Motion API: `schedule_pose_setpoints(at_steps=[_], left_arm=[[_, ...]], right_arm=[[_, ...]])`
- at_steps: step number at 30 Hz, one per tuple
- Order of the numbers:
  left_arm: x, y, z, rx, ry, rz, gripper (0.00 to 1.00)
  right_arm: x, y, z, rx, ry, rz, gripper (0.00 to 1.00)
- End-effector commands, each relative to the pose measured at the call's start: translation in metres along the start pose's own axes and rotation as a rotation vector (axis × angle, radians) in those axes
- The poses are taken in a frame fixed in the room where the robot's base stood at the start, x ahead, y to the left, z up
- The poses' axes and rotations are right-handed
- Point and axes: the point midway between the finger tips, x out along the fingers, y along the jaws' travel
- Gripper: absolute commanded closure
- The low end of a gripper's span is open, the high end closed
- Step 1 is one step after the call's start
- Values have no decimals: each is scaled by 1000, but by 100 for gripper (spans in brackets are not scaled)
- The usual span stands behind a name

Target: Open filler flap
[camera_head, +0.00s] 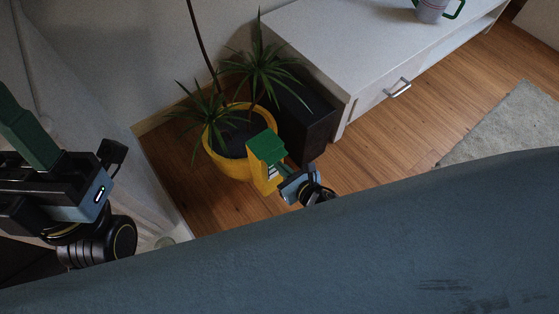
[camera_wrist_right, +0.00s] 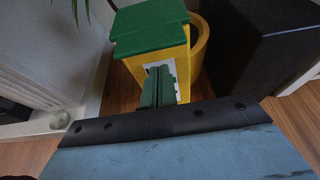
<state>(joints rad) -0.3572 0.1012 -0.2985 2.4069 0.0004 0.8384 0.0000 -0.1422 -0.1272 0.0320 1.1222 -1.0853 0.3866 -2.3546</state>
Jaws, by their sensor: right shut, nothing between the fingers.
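A yellow box (camera_head: 261,176) with a green top (camera_head: 268,147) stands on the floor in front of the plant pot. In the right wrist view the box (camera_wrist_right: 183,67) has a stepped green top (camera_wrist_right: 150,27) and a pale patch on its near face. I cannot tell which part is the filler flap. My right gripper (camera_head: 286,169) is shut and empty. Its green fingers (camera_wrist_right: 157,88) are in front of the pale patch and hide part of it; contact cannot be judged. My left gripper (camera_head: 30,130) is at the left edge, its green fingers partly cut off.
A yellow pot (camera_head: 229,161) with a spiky plant stands right behind the box. A dark block (camera_head: 304,123) is beside it, next to a white cabinet (camera_head: 340,50) with a drawer handle. A grey rug (camera_head: 505,125) lies at right. Wooden floor between is clear.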

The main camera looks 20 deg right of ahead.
Motion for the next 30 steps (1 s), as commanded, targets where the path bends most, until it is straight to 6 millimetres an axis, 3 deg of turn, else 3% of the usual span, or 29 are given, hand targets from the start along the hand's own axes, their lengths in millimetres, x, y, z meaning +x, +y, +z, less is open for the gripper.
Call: schedule_pose_setpoints(at_steps=[8, 30], left_arm=[[0, 0, 0, 0, -2, 0, 55], [5, 0, 7, 2, -56, -1, 55]], right_arm=[[-10, -3, 19, 2, -1, -8, 100], [-13, -5, 24, 9, 10, -15, 100]])
